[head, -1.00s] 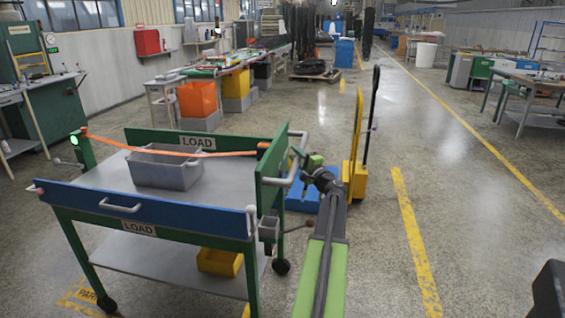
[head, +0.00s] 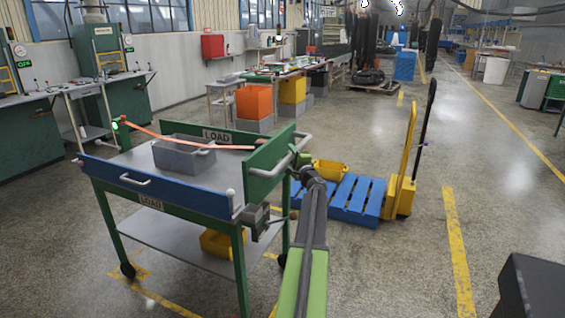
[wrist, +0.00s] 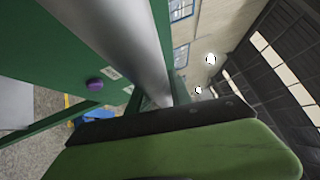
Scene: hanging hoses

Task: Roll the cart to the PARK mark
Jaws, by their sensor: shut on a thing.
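The cart (head: 248,246) has a green frame, a blue front side panel (head: 150,187), LOAD labels and a grey top. A grey bin (head: 183,157) stands on top, and an orange strap (head: 180,142) runs across above it. My gripper (head: 300,172) is at the pale handle (head: 286,158) on the cart's right green end panel. In the wrist view the handle (wrist: 115,40) passes behind my green finger (wrist: 180,155); the grip itself is mostly hidden. Yellow floor marking (head: 140,273) shows beside the cart's front left wheel (head: 128,269); no PARK lettering is readable there.
A blue pallet (head: 350,198) with a yellow tub (head: 330,171) and a yellow pallet jack (head: 402,180) stand right of the cart. A dark block (head: 545,288) is at the lower right. Green workstations (head: 108,100) line the left wall. Open floor lies beyond the yellow lane line (head: 458,250).

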